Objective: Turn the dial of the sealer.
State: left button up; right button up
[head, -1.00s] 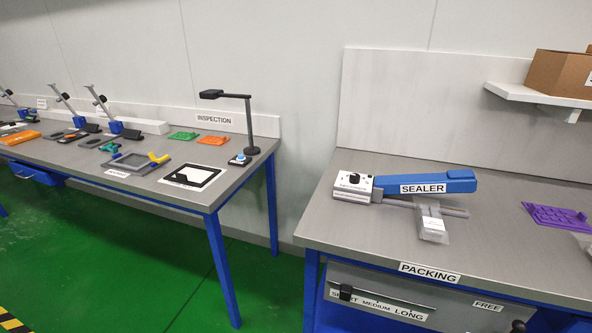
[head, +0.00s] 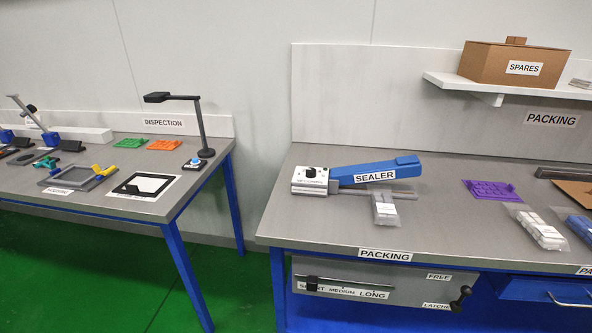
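The sealer (head: 374,176) lies on the packing table, with a long blue arm and a grey-white box at its left end. A small black dial (head: 310,172) sits on that box; its setting is too small to read. A clear bag with a white item (head: 384,209) lies at the front of the sealer, below the blue arm. Neither of my grippers is in view.
The packing table (head: 300,225) has free room left and front of the sealer. A purple tray (head: 492,190) and bagged items (head: 540,230) lie to the right. A shelf (head: 510,88) holds a spares box (head: 514,65). The inspection table (head: 165,208) stands left, across a gap.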

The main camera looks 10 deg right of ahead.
aim_at(310, 172)
jog(key=i+z, duration=0.15)
jog(key=z, duration=0.25)
jog(key=i+z, duration=0.15)
jog(key=z, duration=0.2)
jog(key=i+z, duration=0.1)
jog(key=z, duration=0.3)
